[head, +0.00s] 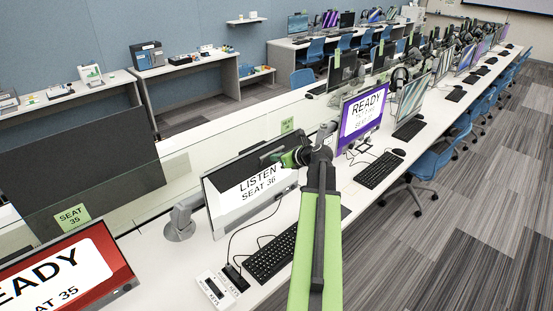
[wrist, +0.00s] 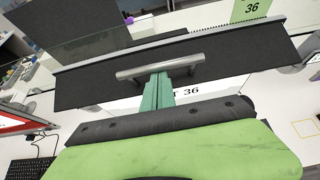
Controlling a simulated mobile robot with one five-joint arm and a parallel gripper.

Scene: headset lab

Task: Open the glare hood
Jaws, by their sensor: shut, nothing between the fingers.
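The glare hood (wrist: 95,82) is a dark flap on the seat 36 monitor (head: 238,206). In the head view the hood shows as a dark band (head: 225,180) above the lettering, partly hidden by my arm. My gripper (wrist: 160,78) has its teal fingers shut and empty, tips at the handle's lower side. I cannot tell whether they touch it. In the head view my gripper (head: 271,157) is at the monitor's upper right.
A keyboard (head: 272,254) and a small white key box (head: 216,290) lie on the desk below the monitor. The seat 35 monitor (head: 70,270) stands front left and a purple READY monitor (head: 362,118) to the right. A glass divider (head: 215,150) runs behind.

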